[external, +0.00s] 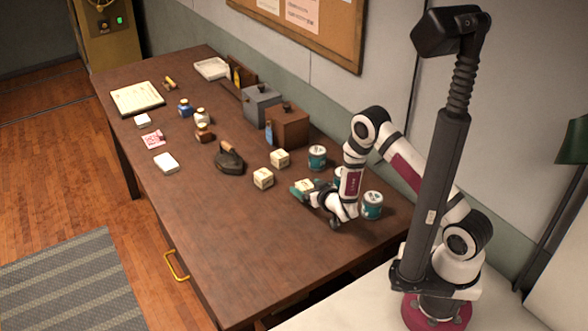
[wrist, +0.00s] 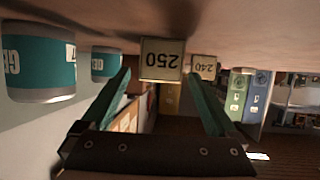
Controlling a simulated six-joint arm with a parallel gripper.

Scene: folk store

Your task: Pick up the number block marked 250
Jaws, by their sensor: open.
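The number block marked 250 (wrist: 161,60) is a small cream cube, upside down in the wrist view. It shows just beyond and between the green fingertips of my gripper (wrist: 158,77), which is open. In the external view my gripper (external: 303,192) is low over the table, and a cream block (external: 305,185) shows at its fingers, partly hidden by them. Whether the fingers touch the block cannot be told. A block marked 240 (wrist: 204,66) stands behind it in the wrist view. Two more cream blocks, one nearer (external: 263,178) and one farther (external: 280,158), stand on the table (external: 220,225).
Teal cans stand close to my gripper: one behind it (external: 318,157) and one to its right (external: 372,205). A dark iron (external: 230,160), a brown box (external: 287,125) and a grey box (external: 261,103) stand farther off. The table's front left is clear.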

